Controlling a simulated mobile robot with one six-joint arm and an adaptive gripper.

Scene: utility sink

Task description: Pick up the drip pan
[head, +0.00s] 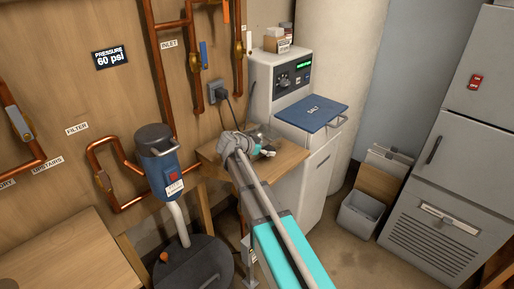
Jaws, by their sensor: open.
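My arm reaches up from the lower middle of the head view. My gripper (262,137) is at its far end, small and dark, over a small wooden shelf (288,157) in front of the white softener cabinet. The gripper is open. A small pale object (267,153) shows at the gripper, too small to name. I cannot make out a drip pan for certain; the wrist and gripper hide part of the shelf top.
The softener cabinet (318,165) with its blue SALT lid (312,112) stands behind the shelf. A grey bin (361,214) sits on the floor right, beside a grey appliance (465,150). Floor between them is clear.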

